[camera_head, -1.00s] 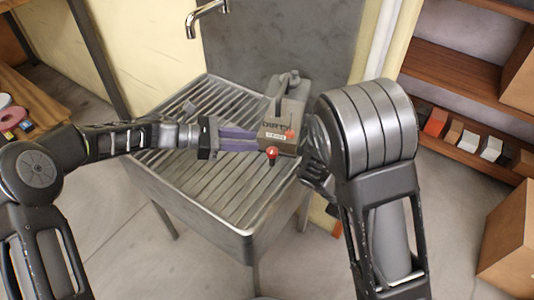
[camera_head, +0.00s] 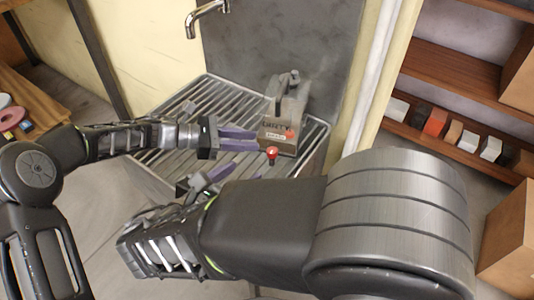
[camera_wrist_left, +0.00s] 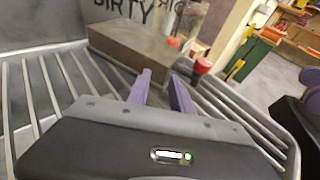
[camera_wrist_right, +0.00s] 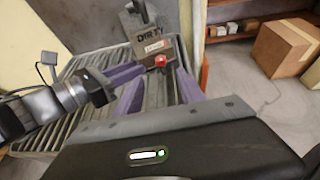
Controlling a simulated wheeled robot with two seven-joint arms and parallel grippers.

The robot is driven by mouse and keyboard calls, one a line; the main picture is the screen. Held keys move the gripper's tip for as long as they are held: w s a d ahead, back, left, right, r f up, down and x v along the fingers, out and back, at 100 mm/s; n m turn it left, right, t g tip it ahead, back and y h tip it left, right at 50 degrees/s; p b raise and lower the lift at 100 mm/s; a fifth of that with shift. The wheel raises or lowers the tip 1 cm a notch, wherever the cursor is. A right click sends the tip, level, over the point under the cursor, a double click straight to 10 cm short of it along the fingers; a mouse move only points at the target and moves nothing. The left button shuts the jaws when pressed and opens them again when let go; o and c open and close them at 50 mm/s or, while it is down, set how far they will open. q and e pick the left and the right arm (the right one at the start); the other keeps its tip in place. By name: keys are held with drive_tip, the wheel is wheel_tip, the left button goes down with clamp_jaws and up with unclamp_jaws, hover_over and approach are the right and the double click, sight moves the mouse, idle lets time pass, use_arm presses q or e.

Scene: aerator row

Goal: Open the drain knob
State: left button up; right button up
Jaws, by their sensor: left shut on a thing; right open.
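The unit marked DIRTY (camera_head: 282,118) is a grey-brown block with a grey handle, standing on the slatted metal sink; its block shows in the left wrist view (camera_wrist_left: 130,45). The red drain knob (camera_head: 272,153) sticks out low on its front; it also shows in the left wrist view (camera_wrist_left: 202,66) and right wrist view (camera_wrist_right: 160,60). My left gripper (camera_head: 256,144) is shut on the unit at its left side, the exact contact partly hidden. My right gripper (camera_head: 228,172) is open and empty, in front of the knob. In the right wrist view its fingers (camera_wrist_right: 160,84) point toward the knob, apart from it.
The slatted sink (camera_head: 180,100) lies beneath both grippers. A chrome tap (camera_head: 207,12) hangs over its back left. Shelves with small boxes (camera_head: 436,122) and a cardboard box (camera_head: 508,240) stand to the right. My right forearm hides the sink's front.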

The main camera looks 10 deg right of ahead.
sight(271, 152)
drive_tip(key=shift+d, duration=0.1)
drive_tip(key=x, duration=1.2)
drive_tip(key=shift+w, duration=0.1)
clamp_jaws()
idle(0.4)
